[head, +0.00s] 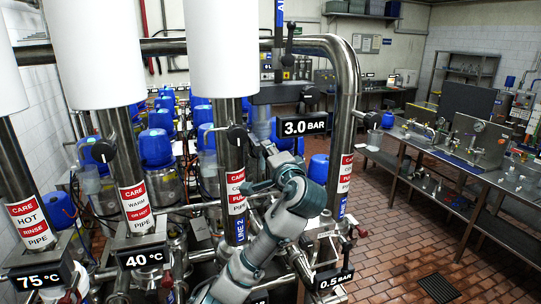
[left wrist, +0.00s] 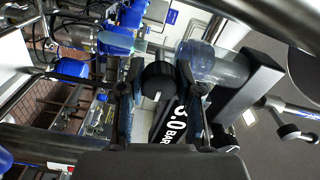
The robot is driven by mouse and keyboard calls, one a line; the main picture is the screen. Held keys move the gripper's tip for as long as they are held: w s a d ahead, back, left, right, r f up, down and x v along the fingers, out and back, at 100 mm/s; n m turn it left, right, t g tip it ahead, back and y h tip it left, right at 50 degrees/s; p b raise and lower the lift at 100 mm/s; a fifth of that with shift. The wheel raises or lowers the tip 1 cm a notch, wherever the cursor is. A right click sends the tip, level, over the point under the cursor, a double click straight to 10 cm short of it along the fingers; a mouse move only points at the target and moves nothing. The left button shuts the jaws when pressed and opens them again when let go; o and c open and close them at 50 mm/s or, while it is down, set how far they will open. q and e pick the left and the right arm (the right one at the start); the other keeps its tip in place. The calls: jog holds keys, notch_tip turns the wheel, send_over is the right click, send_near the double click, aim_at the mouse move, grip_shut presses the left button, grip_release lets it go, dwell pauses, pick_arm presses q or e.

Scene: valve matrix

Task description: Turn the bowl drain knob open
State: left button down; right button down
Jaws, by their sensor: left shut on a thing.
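A black round knob (left wrist: 159,82) with a white mark shows in the left wrist view, just below a clear bowl (left wrist: 208,62). My left gripper (left wrist: 157,92) has one finger on each side of this knob and is shut on it. In the head view the left gripper (head: 263,150) reaches up to a spot under the clear bowl (head: 262,122), left of the 3.0 BAR sign (head: 303,127). The knob itself is hidden there behind the gripper and wrist. My right gripper is not in view.
A steel pipe (head: 230,165) with another black knob (head: 237,136) stands close left of the gripper. A bent steel pipe (head: 347,95) stands to the right. The 0.5 BAR sign (head: 334,280) is low right. Brick floor (head: 400,225) is open at right.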

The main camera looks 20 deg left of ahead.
pick_arm(q)
jog(key=shift+w+f, duration=0.1)
jog(key=shift+f, duration=0.35)
jog(key=c, duration=0.8)
grip_release()
jog(key=shift+r, duration=0.1)
jog(key=shift+o, duration=0.2)
jog(key=shift+r, duration=0.1)
jog(key=v, duration=1.2)
jog(key=shift+d, duration=0.15)
